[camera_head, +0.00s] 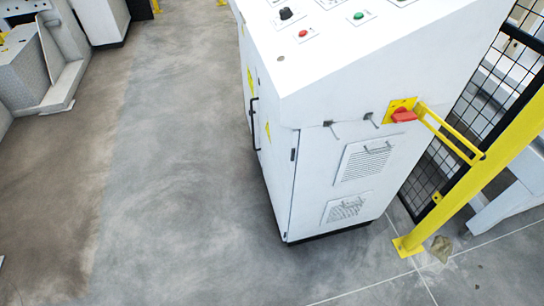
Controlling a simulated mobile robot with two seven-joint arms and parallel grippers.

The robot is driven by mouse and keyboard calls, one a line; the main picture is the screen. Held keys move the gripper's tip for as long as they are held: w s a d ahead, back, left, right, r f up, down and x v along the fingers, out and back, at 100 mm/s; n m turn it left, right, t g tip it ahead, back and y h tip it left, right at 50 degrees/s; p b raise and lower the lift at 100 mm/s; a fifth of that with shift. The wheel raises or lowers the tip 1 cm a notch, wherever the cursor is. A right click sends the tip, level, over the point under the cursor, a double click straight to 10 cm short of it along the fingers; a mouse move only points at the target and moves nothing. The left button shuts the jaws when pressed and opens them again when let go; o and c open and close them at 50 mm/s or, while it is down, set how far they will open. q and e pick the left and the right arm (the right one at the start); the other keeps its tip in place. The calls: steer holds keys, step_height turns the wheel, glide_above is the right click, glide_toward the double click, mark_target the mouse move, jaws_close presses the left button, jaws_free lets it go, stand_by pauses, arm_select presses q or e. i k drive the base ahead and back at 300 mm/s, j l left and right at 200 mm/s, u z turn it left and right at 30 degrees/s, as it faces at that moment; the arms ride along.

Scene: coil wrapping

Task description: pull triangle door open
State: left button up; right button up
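A white control cabinet (325,110) stands in the middle right of the head view. Its narrow left face, seen at a steep angle, carries door panels with a black bar handle (254,123). Small yellow marks sit on this face, an upper one (251,83) and a lower one (267,132); they look like warning triangles, but the angle makes their shape hard to read. The door panels look flush with the cabinet, as if closed. Neither of my grippers is in view, and nothing touches the handle.
The cabinet's sloped top has buttons and a knob (286,14). A red switch (404,116) on a yellow plate is on the front face. A yellow post (470,180) and black mesh fence (485,95) stand at right. The grey floor (175,150) left of the cabinet is clear.

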mark_target(278, 148)
steer(key=i+j+z, duration=0.1)
steer(key=z, duration=0.4)
steer(key=i+j+z, duration=0.3)
steer(key=j, duration=0.35)
steer(key=i+j+z, duration=0.3)
steer(key=j, duration=0.4)
steer(key=i+j+z, duration=0.2)
steer(key=j, duration=0.2)
steer(key=i+j, duration=0.1)
steer(key=j, duration=0.25)
steer(key=i+j, duration=0.15)
steer(key=j, duration=0.25)
steer(key=i+j, duration=0.1)
steer(key=j, duration=0.25)
steer(key=i+j, duration=0.1)
steer(key=j, duration=0.25)
